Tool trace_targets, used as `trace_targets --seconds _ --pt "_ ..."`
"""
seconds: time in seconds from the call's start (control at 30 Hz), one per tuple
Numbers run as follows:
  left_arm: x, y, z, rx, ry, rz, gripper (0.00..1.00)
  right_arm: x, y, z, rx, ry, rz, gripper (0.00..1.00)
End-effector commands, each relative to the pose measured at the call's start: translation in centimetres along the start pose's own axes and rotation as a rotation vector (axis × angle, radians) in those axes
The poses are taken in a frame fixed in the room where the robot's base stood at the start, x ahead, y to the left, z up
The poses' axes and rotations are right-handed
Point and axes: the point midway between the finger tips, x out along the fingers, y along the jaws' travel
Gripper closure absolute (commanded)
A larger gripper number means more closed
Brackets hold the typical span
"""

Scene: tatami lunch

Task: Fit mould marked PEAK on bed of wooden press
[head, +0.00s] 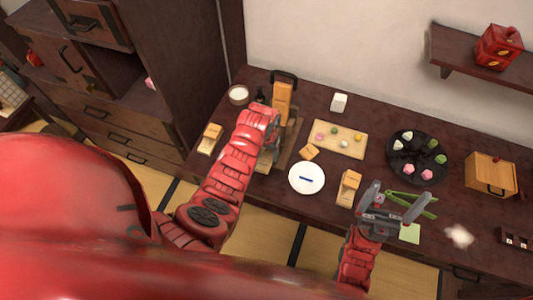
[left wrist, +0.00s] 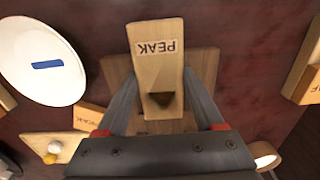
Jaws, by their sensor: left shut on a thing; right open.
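The pale wooden mould marked PEAK (left wrist: 157,68), its lettering upside down in the left wrist view, is held between the fingers of my left gripper (left wrist: 160,88). It lies over the bed of the wooden press (left wrist: 203,65); I cannot tell whether it touches. In the head view, my left gripper (head: 270,140) covers most of the mould and bed. The press (head: 290,132) stands by the wall with an orange-brown upright block and dark handle. My right gripper (head: 396,205) is open and empty over the table's front.
A white plate with a blue bar (head: 307,178) and a small block (head: 309,152) lie right of the press. Other moulds lie at left (head: 210,138) and front (head: 348,188). A sweets board (head: 350,140), black tray (head: 405,176) and green tongs (head: 412,200) are further right.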

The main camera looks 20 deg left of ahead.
Motion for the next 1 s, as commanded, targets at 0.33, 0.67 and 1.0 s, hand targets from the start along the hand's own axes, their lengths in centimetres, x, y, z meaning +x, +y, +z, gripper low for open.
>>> trace_targets --seconds 0.33,0.67,1.0 --pt "0.0 0.0 0.0 0.000 0.000 0.000 0.00 0.0 0.0 0.0 0.000 0.000 0.000 0.01" --pt "-1.5 0.0 -0.2 0.000 0.006 0.001 0.00 -0.7 0.0 0.1 0.000 0.000 0.000 0.01" --pt "-9.2 -0.1 -0.2 0.000 0.007 -0.002 0.00 -0.3 0.0 0.1 0.000 0.000 0.000 0.01"
